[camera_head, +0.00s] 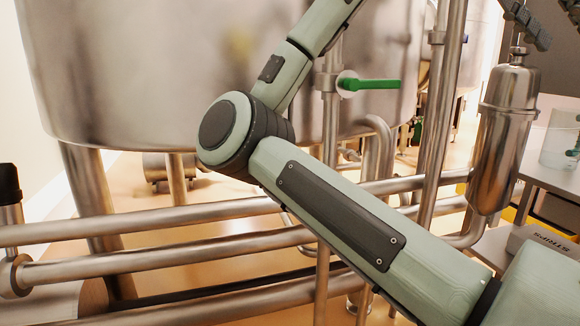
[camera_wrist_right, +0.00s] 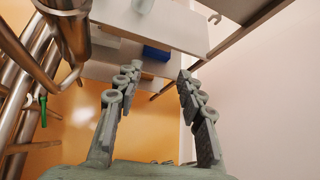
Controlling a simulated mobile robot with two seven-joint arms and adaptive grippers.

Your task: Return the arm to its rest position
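My right arm (camera_head: 345,215) comes in from the lower right in the head view, bends at an elbow near the middle and runs up out of the top edge. My right gripper (camera_head: 557,26) shows partly at the top right corner, with its dark fingers cut off by the frame. In the right wrist view, the right gripper (camera_wrist_right: 160,72) has its two fingers spread apart with nothing between them. My left gripper is not in view.
A large steel tank (camera_head: 160,75) stands behind my arm. Steel pipes (camera_head: 150,245) run across below, and a green-handled valve (camera_head: 370,84) is close to the forearm. A steel canister (camera_head: 500,130) stands right. A blue box (camera_wrist_right: 156,53) sits on a shelf ahead of the gripper.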

